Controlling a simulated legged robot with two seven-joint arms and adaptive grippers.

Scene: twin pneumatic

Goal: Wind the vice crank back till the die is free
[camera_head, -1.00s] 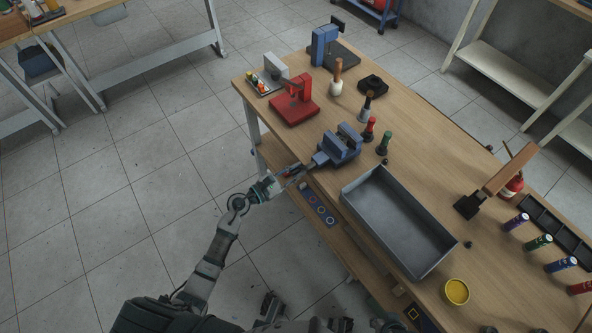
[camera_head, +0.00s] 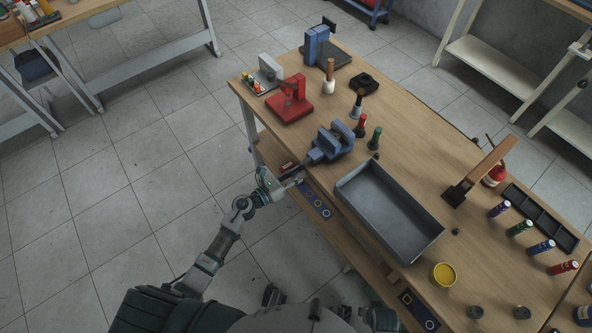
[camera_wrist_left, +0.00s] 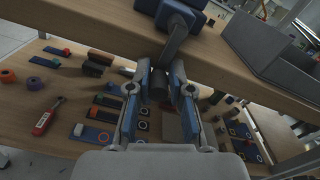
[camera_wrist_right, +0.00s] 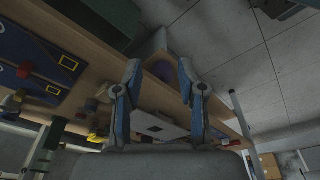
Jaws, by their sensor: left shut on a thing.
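The blue vice (camera_head: 332,143) stands at the table's near edge in the head view. Its underside and screw end show at the top of the left wrist view (camera_wrist_left: 180,12). The crank arm (camera_wrist_left: 175,45) slants down from it, with a dark handle (camera_wrist_left: 158,84) between my left fingers. My left gripper (camera_head: 292,178) is shut on that handle, just off the table edge; it also shows in the left wrist view (camera_wrist_left: 160,92). I cannot make out the die between the vice jaws. My right gripper (camera_wrist_right: 159,72) is open and empty, low by the table's underside.
A grey tray (camera_head: 349,191) sits right of the vice. A red press (camera_head: 291,108) and several coloured-handled tools stand behind and beside it. A lower shelf (camera_wrist_left: 60,130) under the tabletop holds many small parts. Bare floor lies left of the table.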

